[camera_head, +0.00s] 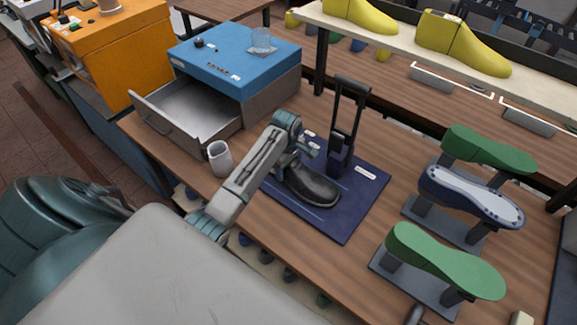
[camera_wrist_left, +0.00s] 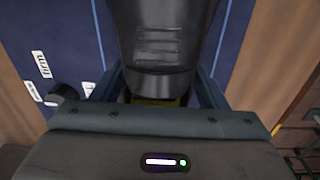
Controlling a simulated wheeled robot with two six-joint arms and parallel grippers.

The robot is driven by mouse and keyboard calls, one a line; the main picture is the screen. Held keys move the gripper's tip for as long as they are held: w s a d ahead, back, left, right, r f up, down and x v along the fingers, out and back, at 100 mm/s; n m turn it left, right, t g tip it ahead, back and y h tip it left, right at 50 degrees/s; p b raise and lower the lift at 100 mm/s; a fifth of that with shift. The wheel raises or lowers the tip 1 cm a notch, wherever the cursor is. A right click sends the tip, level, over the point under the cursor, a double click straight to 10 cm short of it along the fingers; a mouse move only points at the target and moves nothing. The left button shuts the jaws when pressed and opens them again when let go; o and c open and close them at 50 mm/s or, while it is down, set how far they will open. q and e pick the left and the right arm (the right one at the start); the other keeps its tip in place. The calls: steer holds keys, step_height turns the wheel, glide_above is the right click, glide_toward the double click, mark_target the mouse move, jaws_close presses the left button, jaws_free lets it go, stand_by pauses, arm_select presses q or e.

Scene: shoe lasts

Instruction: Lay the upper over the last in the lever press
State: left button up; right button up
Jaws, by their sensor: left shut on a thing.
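My left gripper (camera_head: 286,161) is shut on the heel end of a black shoe upper (camera_head: 314,187), over the dark blue base (camera_head: 346,222) of the lever press. The upper's toe points to the lower right. In the left wrist view the upper (camera_wrist_left: 165,35) fills the space ahead of the gripper (camera_wrist_left: 165,88). A small yellow patch (camera_wrist_left: 160,101) shows beneath its heel edge; it may be the last, which is otherwise hidden. I cannot tell how fully the upper covers it. The press's black lever (camera_head: 346,115) stands upright behind. My right gripper is not in view.
A white cup (camera_head: 220,158) stands left of my arm, near an open drawer (camera_head: 188,110) under a blue-topped box (camera_head: 232,60). Stands with green forms (camera_head: 445,262) and a dark blue shoe form (camera_head: 465,198) occupy the right. Yellow lasts (camera_head: 462,42) sit on the shelf behind.

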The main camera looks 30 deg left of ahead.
arm_select(q)
steer(key=shift+f, duration=0.25)
steer(key=shift+f, duration=0.3)
stand_by(0.4)
steer(key=o, duration=1.1)
steer(key=shift+r, duration=0.2)
steer(key=r+b, duration=0.1)
steer(key=r, duration=0.4)
steer(key=r+b, duration=0.1)
steer(key=r, duration=0.3)
steer(key=shift+s+r+b, duration=0.2)
steer(key=shift+r+b, duration=0.15)
steer(key=shift+r, duration=0.4)
